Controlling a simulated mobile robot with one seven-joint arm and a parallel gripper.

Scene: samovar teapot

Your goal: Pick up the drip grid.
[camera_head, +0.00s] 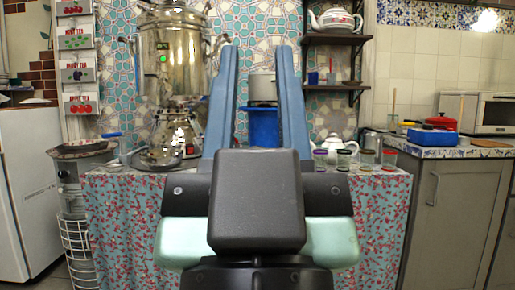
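My gripper (257,48) is in the middle of the view, seen from behind, with its two long blue fingers pointing forward and up. The fingers are wide apart and nothing shows held between them. I cannot make out the drip grid. A large shiny metal samovar (172,60) stands at the back left, left of my gripper. A lower rounded metal vessel (160,155) sits beneath it on the table. My arm and gripper hide the middle of the table (125,215), which has a flowered cloth.
A pot (262,86) on a blue stand (264,126) shows between the fingers. Glasses (367,157) and a white teapot (337,147) stand at the table's right. Shelves (337,39) hang above. A counter (440,149) is at right, a white cabinet (27,190) at left.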

